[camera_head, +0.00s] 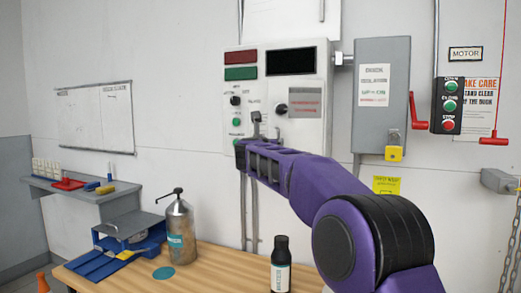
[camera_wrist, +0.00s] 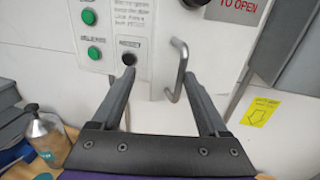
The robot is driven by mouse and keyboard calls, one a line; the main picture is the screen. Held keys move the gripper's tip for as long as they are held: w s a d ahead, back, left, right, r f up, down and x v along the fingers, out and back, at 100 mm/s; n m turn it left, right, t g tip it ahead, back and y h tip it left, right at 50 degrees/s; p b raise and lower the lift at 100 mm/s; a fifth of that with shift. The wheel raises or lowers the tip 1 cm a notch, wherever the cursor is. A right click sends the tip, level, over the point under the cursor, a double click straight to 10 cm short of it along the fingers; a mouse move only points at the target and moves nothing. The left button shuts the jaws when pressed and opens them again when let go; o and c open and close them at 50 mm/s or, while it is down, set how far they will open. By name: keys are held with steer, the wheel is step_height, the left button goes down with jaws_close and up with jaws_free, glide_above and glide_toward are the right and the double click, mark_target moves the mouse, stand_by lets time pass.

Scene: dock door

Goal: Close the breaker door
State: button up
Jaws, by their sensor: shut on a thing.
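A white control panel (camera_head: 240,54) hangs on the wall. A bent metal handle (camera_wrist: 181,67) stands out from its lower front in the wrist view. I take this front as the breaker door; its edges and how far it stands open cannot be made out. My gripper (camera_head: 266,128) is in front of the panel's lower part in the head view. In the wrist view its two fingers (camera_wrist: 160,76) stand apart, with the handle between them, close to the right finger. The gripper is shut on the handle, though the contact itself is hard to see. My arm hides the panel's lower edge.
A grey box (camera_head: 397,67) with a yellow padlock and red lever is right of the panel, then a push-button station (camera_head: 447,105). Below, a wooden table (camera_head: 216,270) holds a pump bottle (camera_head: 180,234), a dark bottle (camera_head: 280,265) and a blue tray (camera_head: 100,262).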

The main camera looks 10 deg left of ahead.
steer(key=s+a, duration=0.1)
steer(key=s, duration=0.7)
steer(key=shift+s+a, duration=0.35)
steer(key=shift+s, duration=0.05)
steer(key=shift+r, duration=0.1)
